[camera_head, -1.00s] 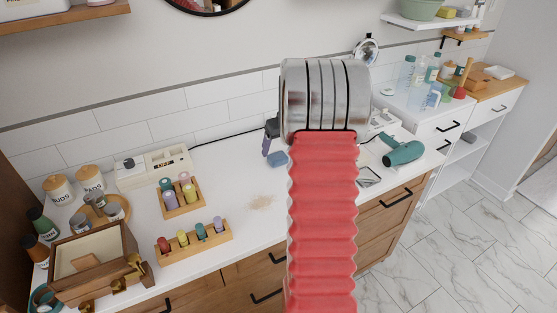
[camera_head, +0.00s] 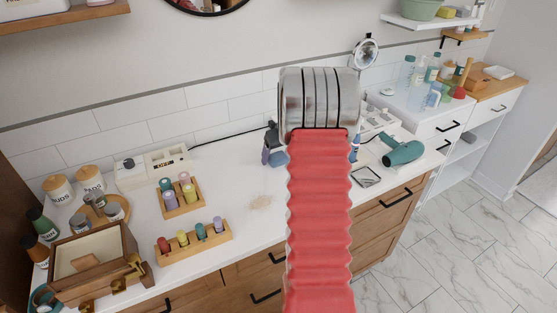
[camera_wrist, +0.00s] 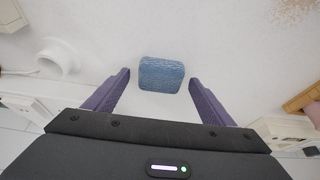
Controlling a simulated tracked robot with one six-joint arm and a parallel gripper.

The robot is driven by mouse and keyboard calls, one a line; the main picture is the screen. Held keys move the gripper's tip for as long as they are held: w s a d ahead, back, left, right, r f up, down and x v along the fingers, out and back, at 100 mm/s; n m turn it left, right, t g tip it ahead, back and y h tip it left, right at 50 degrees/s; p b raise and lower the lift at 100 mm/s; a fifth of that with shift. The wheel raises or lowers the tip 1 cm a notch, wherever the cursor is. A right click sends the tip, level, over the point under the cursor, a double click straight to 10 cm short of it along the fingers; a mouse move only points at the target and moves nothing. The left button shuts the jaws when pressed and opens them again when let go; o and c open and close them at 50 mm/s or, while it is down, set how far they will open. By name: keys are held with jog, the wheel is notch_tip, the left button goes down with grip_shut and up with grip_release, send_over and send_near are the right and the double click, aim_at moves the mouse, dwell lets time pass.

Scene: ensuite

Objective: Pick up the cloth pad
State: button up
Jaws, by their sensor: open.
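The cloth pad (camera_wrist: 161,74) is a small blue textured block lying on the white counter, centred ahead of my gripper in the wrist view. In the head view a corner of the pad (camera_head: 280,159) shows beside my arm. My gripper (camera_wrist: 158,79) is open, with one purple finger on each side of the pad's near part and white counter showing between. I cannot tell its exact height above the counter. In the head view my red-sleeved arm hides most of the gripper; part of it shows left of the arm.
A beige powdery patch (camera_head: 261,202) lies left of the pad. Two wooden racks with coloured bottles (camera_head: 195,238) stand farther left. A teal hair dryer (camera_head: 403,152) and a small dark-rimmed tray (camera_head: 366,177) are to the right. A white round-mouthed object (camera_wrist: 58,60) stands left in the wrist view.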

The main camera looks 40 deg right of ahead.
jog(key=shift+c, duration=0.3)
jog(key=c, duration=1.1)
notch_tip(320, 180, up, 10)
jog(key=shift+r, duration=0.1)
dwell(0.4)
jog(key=o, duration=0.5)
jog(key=shift+c, duration=0.2)
jog(key=c, duration=0.4)
jog(key=shift+o, duration=0.2)
